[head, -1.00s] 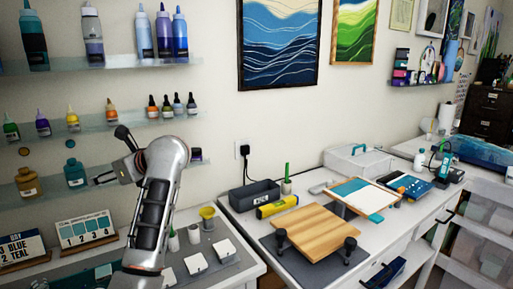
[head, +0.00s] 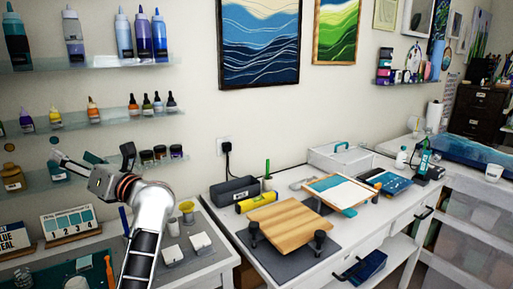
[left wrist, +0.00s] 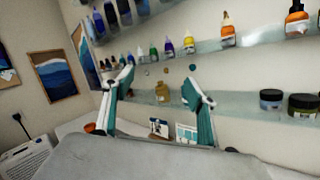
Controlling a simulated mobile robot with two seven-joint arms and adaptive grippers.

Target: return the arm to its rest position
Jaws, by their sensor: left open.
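My left arm rises from the bottom of the head view, and its gripper (head: 72,160) points left in front of the lower shelf. Its two fingers are spread apart with nothing between them. In the left wrist view the same gripper (left wrist: 158,90) shows both teal-lined fingers wide apart and empty. An amber bottle (left wrist: 162,93) stands in the background, seen between the fingers. In the head view the gripper partly covers the lower shelf and a teal bottle on it. My right gripper is not in view.
Glass shelves (head: 100,127) with several bottles line the wall close to the gripper. To the right, a wooden board (head: 290,224) stands on the white bench. The air right of the arm is clear.

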